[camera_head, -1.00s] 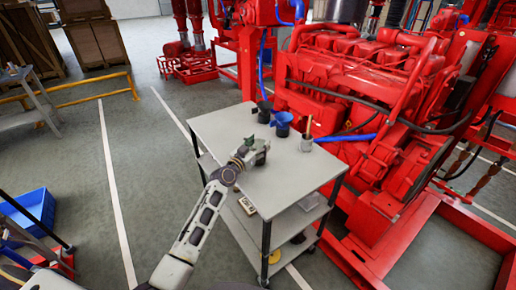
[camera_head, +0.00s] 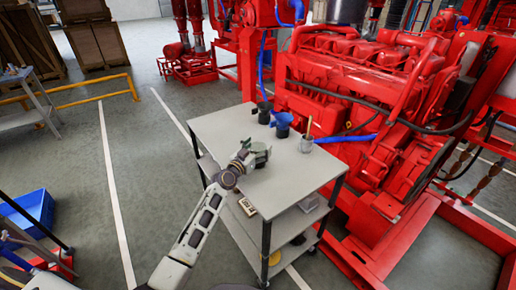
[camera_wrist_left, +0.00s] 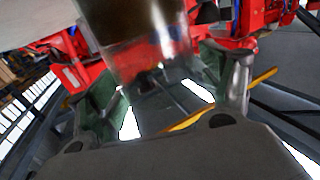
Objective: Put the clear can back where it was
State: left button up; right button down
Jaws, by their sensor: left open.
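The clear can (camera_wrist_left: 150,48) is a see-through cylinder with a dark, blurred band at its top in the left wrist view. It lies between the two spread fingers of my left gripper (camera_wrist_left: 172,95). In the head view my left gripper (camera_head: 255,153) is over the middle of the grey cart top (camera_head: 290,185), and the can shows there only as a small greyish round shape partly hidden by the fingers. My left gripper is open around the can. I cannot tell whether a finger touches it. My right gripper is not in view.
A dark can (camera_head: 264,111), a blue funnel-like container (camera_head: 283,124) and a grey cup with a stick (camera_head: 306,144) stand along the cart's far edge. The red engine (camera_head: 360,90) is close behind. The cart's near right part is bare.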

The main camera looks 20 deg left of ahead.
pick_arm(q)
jog(key=shift+r, duration=0.1)
jog(key=shift+s, duration=0.15)
jog(key=shift+v, duration=4.75)
jog(key=shift+s+a, duration=0.2)
jog(key=shift+s, duration=0.4)
jog(key=shift+s+a, duration=0.1)
jog(key=shift+s, duration=0.4)
